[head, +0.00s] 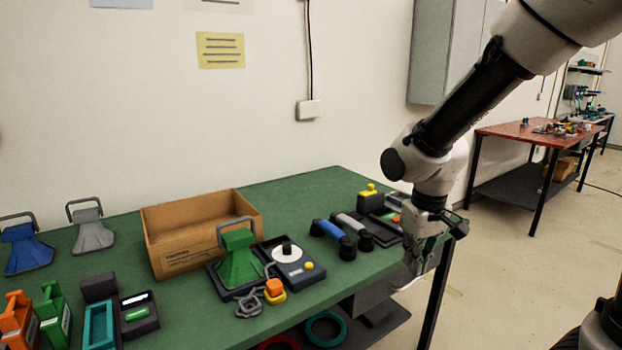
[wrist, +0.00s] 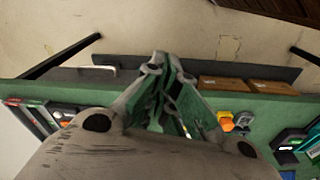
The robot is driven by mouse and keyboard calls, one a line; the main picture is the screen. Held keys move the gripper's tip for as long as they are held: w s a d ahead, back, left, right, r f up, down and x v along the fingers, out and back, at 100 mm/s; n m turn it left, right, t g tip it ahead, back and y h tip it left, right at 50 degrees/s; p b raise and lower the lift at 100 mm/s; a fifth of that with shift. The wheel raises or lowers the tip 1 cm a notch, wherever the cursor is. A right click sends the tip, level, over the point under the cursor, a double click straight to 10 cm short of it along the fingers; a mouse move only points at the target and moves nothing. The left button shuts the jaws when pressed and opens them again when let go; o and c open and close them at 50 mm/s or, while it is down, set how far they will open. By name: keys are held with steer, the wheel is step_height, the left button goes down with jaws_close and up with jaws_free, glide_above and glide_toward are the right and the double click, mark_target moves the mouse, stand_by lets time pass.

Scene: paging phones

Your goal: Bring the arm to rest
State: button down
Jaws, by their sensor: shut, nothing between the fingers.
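My gripper (head: 415,278) hangs from my arm at the right front edge of the green table (head: 310,192) in the head view. Its fingers point down, beside the table edge and apart from the things on it. In the wrist view my gripper (wrist: 160,68) has its fingers together, with nothing between them. A handset with a blue grip (head: 331,230) and one with a grey grip (head: 352,222) lie on the table to the left of my gripper.
An open cardboard box (head: 190,240), a green horn-shaped piece (head: 240,260) and a dial unit (head: 290,262) stand mid-table. Blue (head: 25,247) and grey (head: 92,230) horn-shaped pieces stand at the left. A red-topped table (head: 520,133) is farther back. Open floor lies at right.

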steer(key=s+d+r+m+t, duration=0.3)
steer(key=s+d+r+m, duration=0.1)
steer(key=s+d+r, duration=0.9)
steer(key=shift+s+d+r, duration=0.35)
steer(key=shift+s+d, duration=0.15)
steer(key=shift+d, duration=0.25)
